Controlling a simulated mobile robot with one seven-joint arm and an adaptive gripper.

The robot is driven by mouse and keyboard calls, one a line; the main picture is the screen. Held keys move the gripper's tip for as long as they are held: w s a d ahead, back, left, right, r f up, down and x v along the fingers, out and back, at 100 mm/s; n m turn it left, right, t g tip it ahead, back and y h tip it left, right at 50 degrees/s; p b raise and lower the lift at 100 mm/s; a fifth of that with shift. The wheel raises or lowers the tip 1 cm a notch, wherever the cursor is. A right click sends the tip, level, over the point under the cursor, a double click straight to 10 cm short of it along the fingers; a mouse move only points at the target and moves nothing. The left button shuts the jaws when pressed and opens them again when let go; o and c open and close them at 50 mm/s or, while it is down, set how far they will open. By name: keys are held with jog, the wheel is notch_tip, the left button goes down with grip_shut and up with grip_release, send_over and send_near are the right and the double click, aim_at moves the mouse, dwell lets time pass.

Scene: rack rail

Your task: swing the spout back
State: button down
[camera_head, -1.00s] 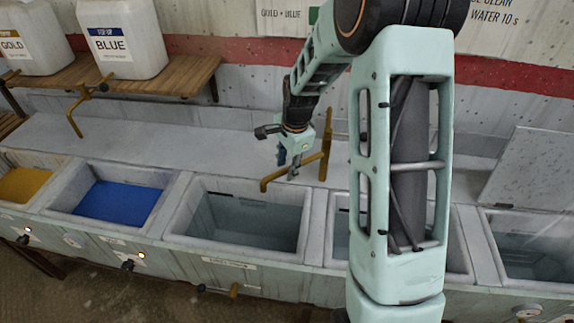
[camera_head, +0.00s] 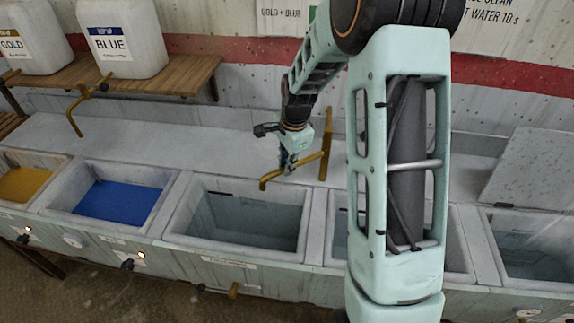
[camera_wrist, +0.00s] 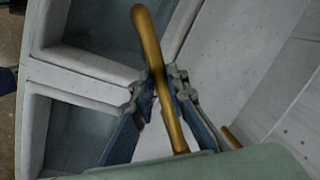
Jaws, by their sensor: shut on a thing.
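The brass spout (camera_head: 310,160) stands on an upright brass post behind the basins, and its bent tip hangs over the back right corner of the clear-water basin (camera_head: 240,222). My gripper (camera_head: 289,165) comes down from above onto the spout's horizontal arm. In the wrist view the spout (camera_wrist: 150,45) runs between the two blue fingers of my gripper (camera_wrist: 161,98), which are shut on it. The basin edges show below it there. My forearm hides part of the basin to the right.
A blue-filled basin (camera_head: 118,202) and a yellow-filled basin (camera_head: 20,183) lie to the left. Jugs marked GOLD (camera_head: 28,38) and BLUE (camera_head: 122,38) stand on a wooden shelf (camera_head: 130,74). Another brass tap (camera_head: 75,108) hangs below it. A grey lid (camera_head: 525,172) leans at right.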

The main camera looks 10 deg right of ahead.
jog(key=shift+w+a+m, duration=0.25)
jog(key=shift+w+m, duration=0.25)
jog(key=shift+w, duration=0.1)
jog(key=w+m+h, duration=0.1)
jog(key=w+m, duration=0.5)
jog(key=w, duration=0.2)
jog(key=shift+d+m, duration=0.15)
jog(key=shift+m, duration=0.15)
jog(key=shift+w, duration=0.15)
jog(key=c, duration=1.9)
grip_release()
jog(key=shift+r, duration=0.15)
jog(key=r, duration=0.4)
jog(key=s+r, duration=0.1)
jog(key=r, duration=0.2)
jog(key=s+r, duration=0.1)
jog(key=r, duration=0.3)
jog(key=shift+s+a+r, duration=0.15)
jog(key=shift+a+r, duration=0.15)
jog(key=shift+a, duration=0.05)
